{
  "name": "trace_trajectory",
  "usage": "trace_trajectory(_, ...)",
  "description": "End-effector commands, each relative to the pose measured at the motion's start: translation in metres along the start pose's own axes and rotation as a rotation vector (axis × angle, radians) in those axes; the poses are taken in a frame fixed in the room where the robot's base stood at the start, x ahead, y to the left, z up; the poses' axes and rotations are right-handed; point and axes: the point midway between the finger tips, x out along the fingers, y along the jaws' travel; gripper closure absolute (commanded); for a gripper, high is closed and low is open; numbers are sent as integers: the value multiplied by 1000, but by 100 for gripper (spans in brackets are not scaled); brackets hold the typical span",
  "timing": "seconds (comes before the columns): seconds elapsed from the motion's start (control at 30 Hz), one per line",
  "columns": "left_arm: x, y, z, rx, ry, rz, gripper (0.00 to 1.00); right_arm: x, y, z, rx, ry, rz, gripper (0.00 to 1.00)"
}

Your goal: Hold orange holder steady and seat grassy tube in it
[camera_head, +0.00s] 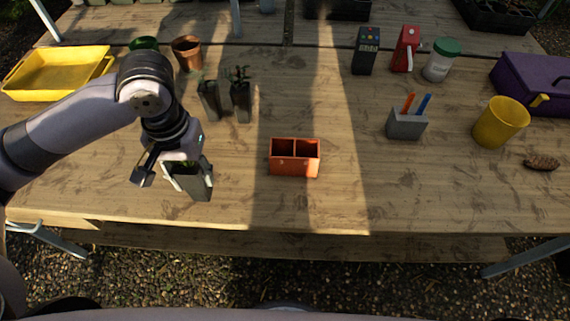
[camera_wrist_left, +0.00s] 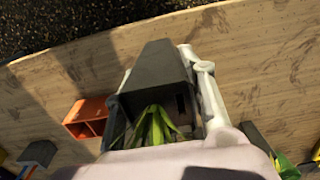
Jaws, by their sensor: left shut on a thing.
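The orange holder (camera_head: 294,171) stands on the table near the front edge, with two compartments that look empty. It also shows in the left wrist view (camera_wrist_left: 84,113). My left gripper (camera_head: 178,172) is to the left of the holder. It is shut on a dark grey tube with grassy green leaves, the grassy tube (camera_head: 196,186). In the left wrist view the grassy tube (camera_wrist_left: 152,75) is tilted between the fingers, its leaves (camera_wrist_left: 152,124) towards the camera. My right gripper is in neither view.
Two dark tubes with plants (camera_head: 241,101) stand behind the gripper. A terracotta pot (camera_head: 187,53) and yellow tray (camera_head: 52,76) are at the back left. A grey pen holder (camera_head: 406,125) and yellow mug (camera_head: 497,122) stand to the right. The table between gripper and holder is clear.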

Motion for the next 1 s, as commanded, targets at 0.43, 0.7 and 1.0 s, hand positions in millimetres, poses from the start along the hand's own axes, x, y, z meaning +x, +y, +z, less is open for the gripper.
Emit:
trace_trajectory(0.43, 3, 0, 0, -1, 0, 0, 96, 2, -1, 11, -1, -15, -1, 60)
trace_trajectory(0.7, 1, 17, -19, -1, 3, 2, 96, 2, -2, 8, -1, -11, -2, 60)
trace_trajectory(1.0, -16, 104, -98, 3, 4, 2, 96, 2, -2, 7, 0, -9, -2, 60)
